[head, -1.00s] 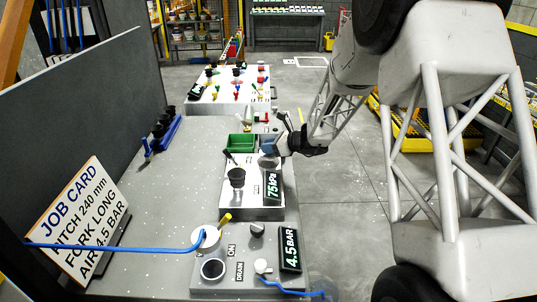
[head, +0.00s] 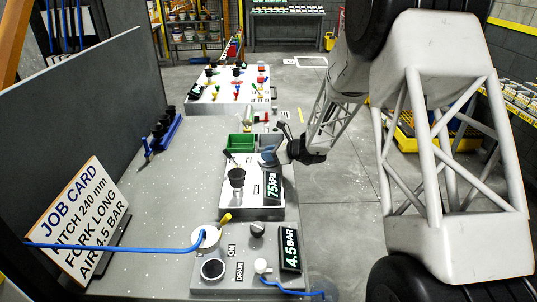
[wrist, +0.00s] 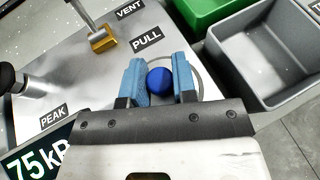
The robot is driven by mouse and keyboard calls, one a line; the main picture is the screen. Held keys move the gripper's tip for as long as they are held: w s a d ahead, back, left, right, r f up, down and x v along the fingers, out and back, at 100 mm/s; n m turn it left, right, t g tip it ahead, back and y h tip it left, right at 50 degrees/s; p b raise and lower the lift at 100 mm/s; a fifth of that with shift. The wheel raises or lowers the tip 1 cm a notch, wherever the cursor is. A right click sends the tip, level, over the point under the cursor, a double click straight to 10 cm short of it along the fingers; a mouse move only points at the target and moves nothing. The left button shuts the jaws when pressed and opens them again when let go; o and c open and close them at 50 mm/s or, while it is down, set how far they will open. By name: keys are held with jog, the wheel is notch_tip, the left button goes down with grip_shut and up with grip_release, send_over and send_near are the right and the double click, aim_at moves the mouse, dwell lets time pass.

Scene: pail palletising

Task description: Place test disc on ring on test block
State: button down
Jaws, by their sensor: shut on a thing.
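The test block (head: 238,205) is a silver box with a 75 kPa display (head: 273,186). In the wrist view its top (wrist: 70,95) carries the words VENT, PULL and PEAK. My gripper (head: 268,158) is over the block's far right part. In the wrist view, the blue fingers of my gripper (wrist: 160,82) are shut on a round blue knob, which I take for the test disc's (wrist: 159,81). A thin pale circular edge (wrist: 201,78) shows by the right finger near PULL. I cannot tell whether it is the ring or the disc's rim, nor whether disc and block touch.
A green bin (wrist: 187,14) and an empty grey bin (wrist: 231,92) stand just beyond the block. A brass-coloured lever piece (wrist: 102,40) is by VENT. A 4.5 BAR panel (head: 289,248) is nearer me.

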jog(key=shift+f, duration=0.1)
jog(key=c, duration=0.9)
grip_release()
jog(key=shift+d, duration=0.1)
jog(key=shift+v, duration=0.75)
jog(key=v, duration=1)
jog(key=shift+s, duration=0.15)
jog(key=shift+d, duration=0.15)
